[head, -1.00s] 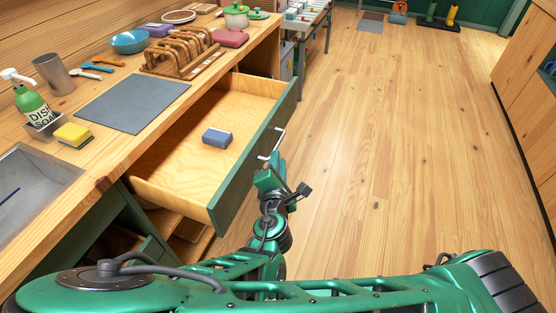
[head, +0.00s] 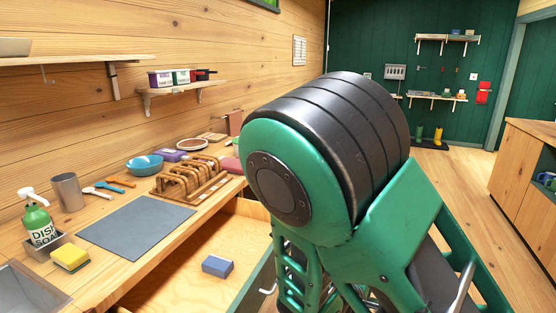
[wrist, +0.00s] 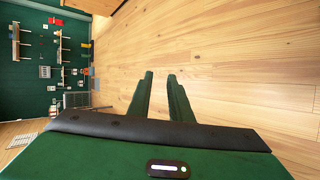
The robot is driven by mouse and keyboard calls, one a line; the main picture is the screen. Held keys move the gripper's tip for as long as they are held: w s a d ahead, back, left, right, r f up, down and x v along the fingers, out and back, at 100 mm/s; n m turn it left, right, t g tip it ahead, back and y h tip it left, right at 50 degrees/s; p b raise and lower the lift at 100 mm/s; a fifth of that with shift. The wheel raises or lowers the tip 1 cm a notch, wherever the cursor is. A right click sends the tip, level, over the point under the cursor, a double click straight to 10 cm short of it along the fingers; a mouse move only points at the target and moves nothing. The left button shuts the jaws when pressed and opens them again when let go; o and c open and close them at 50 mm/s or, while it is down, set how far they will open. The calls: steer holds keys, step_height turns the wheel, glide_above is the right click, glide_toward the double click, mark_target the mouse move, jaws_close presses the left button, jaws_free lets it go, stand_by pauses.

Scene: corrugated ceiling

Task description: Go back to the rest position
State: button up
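My gripper (wrist: 160,76) shows in the wrist view, with two green fingers apart and only floor visible between them. It holds nothing. In the head view my gripper is out of sight; my raised, folded arm fills the middle and right. The drawer (head: 165,283) under the counter is pulled open, with a blue-grey block (head: 217,266) lying in it. Part of the drawer front is hidden behind my arm.
The counter (head: 105,275) at left bears a dish soap bottle (head: 38,220), a yellow sponge (head: 71,259), a grey mat (head: 136,226), a wooden rack (head: 188,178) and a blue bowl (head: 144,165). Shelves (head: 185,91) hang above. Open floor (head: 463,195) lies to the right.

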steer(key=s+d+r+m+g+y, duration=0.3)
steer(key=s+d+r+m+g, duration=0.1)
steer(key=s+d+m, duration=0.3)
steer(key=s+d+r+m+g+y, duration=0.35)
steer(key=s+d+r+m, duration=0.2)
steer(key=s+d, duration=0.3)
steer(key=s+r+m+y, duration=0.2)
steer(key=s+r+m, duration=0.2)
steer(key=s, duration=0.6)
step_height(320, 180, up, 2)
steer(key=shift+r, duration=0.2)
steer(key=shift+t, duration=0.25)
steer(key=shift+w+f, duration=0.25)
steer(key=shift+w, duration=0.4)
